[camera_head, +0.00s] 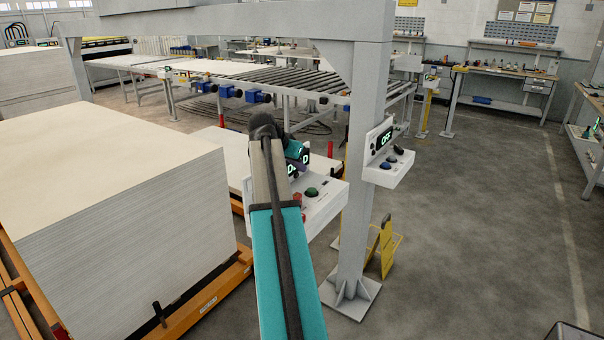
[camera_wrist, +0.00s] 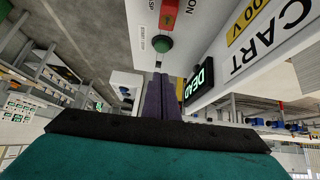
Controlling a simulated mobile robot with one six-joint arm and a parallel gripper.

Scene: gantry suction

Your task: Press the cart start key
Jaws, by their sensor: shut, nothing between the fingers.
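The cart control box (camera_head: 326,205) hangs left of the grey post, partly hidden behind my arm in the head view. The green key also shows in the head view (camera_head: 311,192). My gripper (camera_wrist: 160,78) is shut and empty, its tips pointing toward the green key, seemingly just short of it.
A second box (camera_head: 388,165) on the post has an OFF display, a blue button and a black knob. The grey post (camera_head: 357,200) stands right of my arm. A tall stack of boards (camera_head: 120,210) fills the left. Open floor (camera_head: 480,240) lies to the right.

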